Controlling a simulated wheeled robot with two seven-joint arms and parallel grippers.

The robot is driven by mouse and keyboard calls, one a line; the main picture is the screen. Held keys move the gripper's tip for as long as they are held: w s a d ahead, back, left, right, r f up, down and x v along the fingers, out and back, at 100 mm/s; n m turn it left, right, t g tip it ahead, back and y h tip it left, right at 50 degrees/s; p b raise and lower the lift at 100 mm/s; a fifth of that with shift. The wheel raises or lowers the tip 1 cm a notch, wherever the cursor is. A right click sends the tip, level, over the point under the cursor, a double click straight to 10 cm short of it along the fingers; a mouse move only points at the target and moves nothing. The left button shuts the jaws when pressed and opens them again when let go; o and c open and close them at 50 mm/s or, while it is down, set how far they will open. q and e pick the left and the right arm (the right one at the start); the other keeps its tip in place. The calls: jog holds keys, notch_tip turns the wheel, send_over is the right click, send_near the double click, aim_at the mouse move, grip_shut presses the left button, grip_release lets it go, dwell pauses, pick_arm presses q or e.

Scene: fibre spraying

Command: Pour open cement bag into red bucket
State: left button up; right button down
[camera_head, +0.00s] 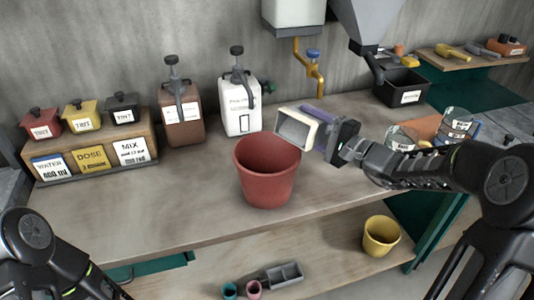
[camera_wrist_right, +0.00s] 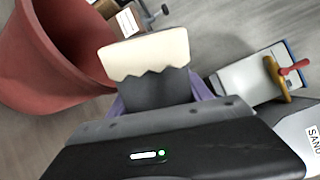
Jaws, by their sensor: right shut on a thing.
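The red bucket (camera_head: 267,170) stands upright on the workbench, its mouth open upward. It also shows at the left of the right wrist view (camera_wrist_right: 45,65). The cement bag (camera_head: 297,129) is cream-coloured with a grey inside. It is tilted onto its side beside and above the bucket's right rim, its open end facing left. It shows cream and jagged-edged in the right wrist view (camera_wrist_right: 145,55). My right gripper (camera_head: 322,126), with purple fingers, is shut on the bag. No stream of cement is visible. My left arm is at lower left; its gripper is out of view.
Brown (camera_head: 181,115) and white (camera_head: 241,108) dispensers stand behind the bucket. A labelled wooden rack (camera_head: 145,130) is at left, a black bin (camera_head: 402,88) at back right. A yellow bucket (camera_head: 381,236) is on the lower shelf. The bench front-left is clear.

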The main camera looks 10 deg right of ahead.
aim_at(297, 118)
jog(key=shift+s+a+r+n+b, duration=0.3)
jog(key=shift+a+n+b, duration=0.1)
jog(key=shift+b, duration=0.4)
jog(key=shift+s+a+f+n+b, duration=0.15)
jog(key=shift+n+b, duration=0.75)
jog(key=shift+b, duration=1.7)
jog(key=shift+s+a+r+n+b, duration=0.15)
jog(key=shift+r+n+b, duration=0.3)
jog(key=shift+b, duration=0.65)
jog(key=shift+w+a+r+n+b, duration=0.15)
jog(key=shift+n+b, duration=0.5)
jog(key=shift+b, duration=0.45)
jog(key=shift+s+a+b, duration=0.1)
jog(key=shift+s+b, duration=0.05)
jog(key=shift+b, duration=0.2)
jog(key=shift+s+a+r+n+b, duration=0.1)
jog(key=shift+r+n+b, duration=0.1)
jog(key=shift+n+b, duration=0.45)
jog(key=shift+s+a+r+n+b, duration=0.35)
jog(key=shift+n+b, duration=0.6)
jog(key=shift+b, duration=1)
jog(key=shift+s+a+r+n+b, duration=0.15)
jog(key=shift+a+r+n+b, duration=0.55)
jog(key=shift+b, duration=1.25)
